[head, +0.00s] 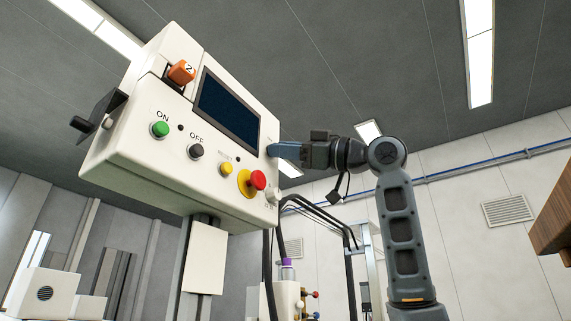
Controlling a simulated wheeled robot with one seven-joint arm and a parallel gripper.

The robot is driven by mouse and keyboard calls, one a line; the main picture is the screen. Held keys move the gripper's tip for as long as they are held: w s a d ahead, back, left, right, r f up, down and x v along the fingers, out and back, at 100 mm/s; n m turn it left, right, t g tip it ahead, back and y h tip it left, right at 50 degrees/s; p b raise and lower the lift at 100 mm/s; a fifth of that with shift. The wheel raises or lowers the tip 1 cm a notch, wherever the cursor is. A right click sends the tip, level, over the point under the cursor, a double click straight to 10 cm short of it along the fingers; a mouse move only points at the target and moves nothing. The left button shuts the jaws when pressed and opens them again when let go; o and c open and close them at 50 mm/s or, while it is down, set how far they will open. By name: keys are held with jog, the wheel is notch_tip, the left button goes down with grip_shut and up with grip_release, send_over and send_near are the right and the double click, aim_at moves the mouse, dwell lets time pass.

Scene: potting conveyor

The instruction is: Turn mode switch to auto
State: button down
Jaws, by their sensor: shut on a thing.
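The white control box (140,165) fills the upper left, seen tilted from below. My gripper (274,151) reaches in from the right, its bluish fingers against the right edge of the box's front face, right of the dark screen (228,108). The fingers are shut on what appears to be the mode switch. The switch is hidden behind them, so its pointing direction cannot be told. Small lettering beside the fingers is too small to read.
The box also carries a green ON button (160,129), a black OFF button (196,151), a yellow button (227,168), a red emergency stop (258,179), a pale knob (273,193) and an orange knob (181,72). Black cables (318,212) hang below my gripper.

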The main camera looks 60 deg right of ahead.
jog(key=m+h+b, duration=0.1)
jog(key=m+h, duration=0.2)
jog(key=m, duration=0.5)
jog(key=m+h+b, duration=0.2)
jog(key=m+h, duration=0.2)
jog(key=m, duration=0.3)
jog(key=a+m+h+b, duration=0.1)
jog(key=m+h, duration=0.3)
jog(key=m, duration=0.4)
jog(key=shift+m+b, duration=0.3)
jog(key=shift+b, duration=0.05)
jog(key=shift+m+h, duration=0.3)
jog(key=c, duration=0.9)
grip_release()
jog(key=shift+s, duration=0.1)
jog(key=b+v, duration=0.2)
jog(key=v, duration=0.5)
jog(key=shift+s+a+f, duration=0.1)
jog(key=shift+s+f, duration=0.05)
jog(key=shift+s, duration=0.15)
